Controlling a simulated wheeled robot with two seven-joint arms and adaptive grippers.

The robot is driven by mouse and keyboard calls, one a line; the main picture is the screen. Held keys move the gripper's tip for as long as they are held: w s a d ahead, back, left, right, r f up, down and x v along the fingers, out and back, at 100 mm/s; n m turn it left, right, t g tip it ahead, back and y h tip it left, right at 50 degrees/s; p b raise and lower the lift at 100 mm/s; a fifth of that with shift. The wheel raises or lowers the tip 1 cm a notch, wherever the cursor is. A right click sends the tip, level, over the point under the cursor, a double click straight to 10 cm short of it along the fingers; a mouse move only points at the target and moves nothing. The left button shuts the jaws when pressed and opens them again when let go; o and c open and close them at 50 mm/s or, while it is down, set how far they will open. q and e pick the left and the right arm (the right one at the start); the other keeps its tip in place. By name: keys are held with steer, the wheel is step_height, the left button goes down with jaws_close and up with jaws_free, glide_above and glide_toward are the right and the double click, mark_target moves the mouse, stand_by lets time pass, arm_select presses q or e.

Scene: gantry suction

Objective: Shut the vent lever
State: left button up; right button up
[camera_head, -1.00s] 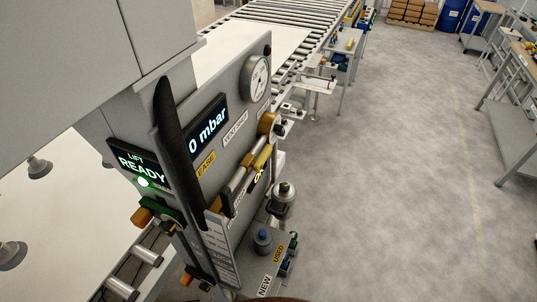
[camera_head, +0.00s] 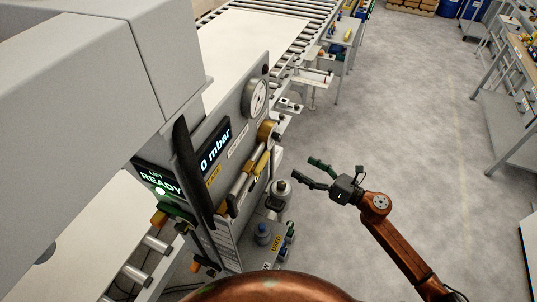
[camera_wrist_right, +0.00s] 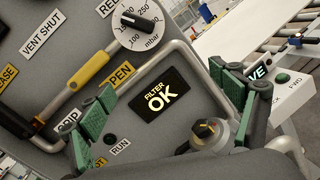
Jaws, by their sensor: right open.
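The vent lever, a bar with a yellow sleeve (camera_head: 261,164), is on the grey control panel (camera_head: 229,165). In the right wrist view its yellow sleeve (camera_wrist_right: 89,70) lies beside the OPEN label (camera_wrist_right: 119,77), and the VENT SHUT label (camera_wrist_right: 42,34) is further up and left. My right gripper (camera_head: 312,173) is open and empty, to the right of the panel and apart from the lever. In the wrist view its green fingers (camera_wrist_right: 163,82) stand spread in front of the panel, with nothing between them. My left gripper is out of view.
A round gauge (camera_head: 257,97) and a 0 mbar display (camera_head: 215,146) are on the panel. A black handle (camera_head: 193,165) stands in front of it. A filter display (camera_wrist_right: 160,95) reads OK. A roller conveyor (camera_head: 282,14) runs behind. The floor at right is open.

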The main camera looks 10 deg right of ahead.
mark_target(265, 163)
steer(key=s+a+r+n+g+y+p, duration=0.1)
steer(key=s+a+r+n+g+y, duration=0.2)
steer(key=s+a+r+n, duration=0.4)
steer(key=p+x, duration=0.1)
steer(key=x, duration=0.1)
steer(key=p+x, duration=0.1)
steer(key=x, duration=0.1)
steer(key=p+x, duration=0.1)
steer(key=x, duration=0.2)
steer(key=shift+w+d+r, duration=0.2)
steer(key=shift+w+r, duration=0.1)
steer(key=shift+r, duration=0.1)
steer(key=shift+w+a+f+p, duration=0.1)
steer(key=shift+w+a+p, duration=0.2)
steer(key=shift+a+p, duration=0.15)
steer(key=shift+f, duration=0.1)
steer(key=shift+c, duration=0.5)
